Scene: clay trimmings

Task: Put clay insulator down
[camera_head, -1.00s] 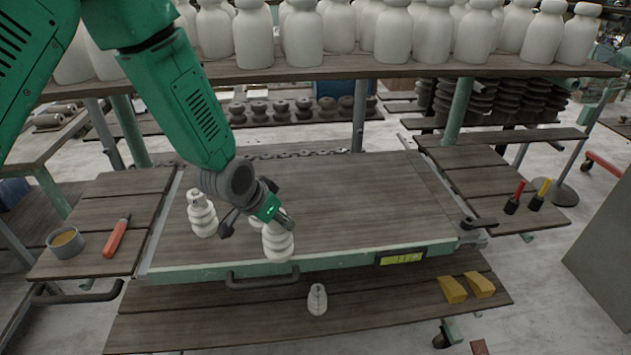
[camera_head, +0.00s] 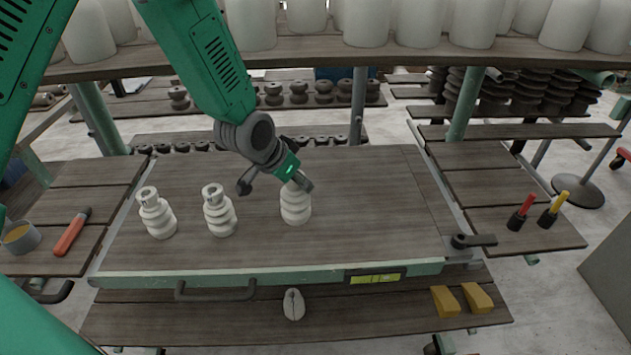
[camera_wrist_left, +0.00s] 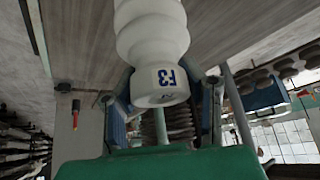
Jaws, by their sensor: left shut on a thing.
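My left gripper (camera_head: 275,188) is shut on a white ribbed clay insulator (camera_head: 296,206), gripping it near its top. The insulator is upright over the wooden tabletop (camera_head: 380,215), at or just above the boards; I cannot tell if it touches. In the left wrist view the held insulator (camera_wrist_left: 155,45) shows a blue marking on its end, with the gripper's fingers (camera_wrist_left: 165,100) on both sides. Two similar insulators, one at the left (camera_head: 157,214) and one in the middle (camera_head: 219,211), stand upright on the tabletop left of the held one. My right gripper is not in view.
A shelf (camera_head: 300,50) of large white pieces crosses above the back. A level (camera_head: 375,277) is at the front edge; a small pale piece (camera_head: 293,304) and yellow wedges (camera_head: 461,299) lie on the lower board. The tabletop's right half is clear.

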